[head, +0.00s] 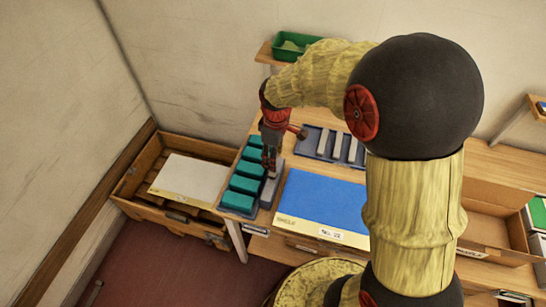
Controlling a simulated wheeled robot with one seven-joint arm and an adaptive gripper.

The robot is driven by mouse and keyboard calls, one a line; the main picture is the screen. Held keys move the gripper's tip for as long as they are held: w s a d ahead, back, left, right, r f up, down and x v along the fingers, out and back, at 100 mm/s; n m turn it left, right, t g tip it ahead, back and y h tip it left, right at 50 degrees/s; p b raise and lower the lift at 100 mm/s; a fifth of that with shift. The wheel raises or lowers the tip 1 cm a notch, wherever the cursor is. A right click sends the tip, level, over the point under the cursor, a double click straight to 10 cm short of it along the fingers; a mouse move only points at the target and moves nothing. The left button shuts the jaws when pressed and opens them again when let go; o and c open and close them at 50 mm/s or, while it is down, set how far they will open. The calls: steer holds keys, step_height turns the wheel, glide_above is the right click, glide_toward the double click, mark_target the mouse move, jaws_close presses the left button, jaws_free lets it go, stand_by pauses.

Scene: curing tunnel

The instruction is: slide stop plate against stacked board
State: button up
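My gripper (269,165) points down beside a row of green blocks, with its fingertips at a grey upright piece (272,186) that may be the stop plate. The fingers are small and partly merge with the grey piece, so I cannot tell whether they are shut on it. A blue board (325,203) with a cream, labelled front edge lies flat on the table, to the right of the grey piece and apart from it. A white board (190,178) with a similar cream edge lies at the wooden crate on the left. I cannot tell which board is the stacked one.
Several green blocks (244,184) stand in a dark tray left of my gripper. A blue-grey tray (317,141) with pale bars lies behind the blue board. The wooden crate (138,175) stands left. A green bin (292,43) sits behind; a brown box (488,228) stands right.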

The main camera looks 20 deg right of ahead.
mark_target(273, 181)
steer(key=shift+w+f+n+g+p, duration=0.15)
steer(key=shift+w+f+n+p, duration=0.2)
steer(key=shift+f, duration=0.3)
steer(key=shift+w+f+n+g+p, duration=0.15)
steer(key=shift+w+f+n+p, duration=0.1)
steer(key=shift+f+n+p, duration=0.25)
step_height(273, 181, down, 8)
steer(key=shift+f+b, duration=0.1)
steer(key=shift+b, duration=0.3)
steer(key=c, duration=0.3)
jaws_close()
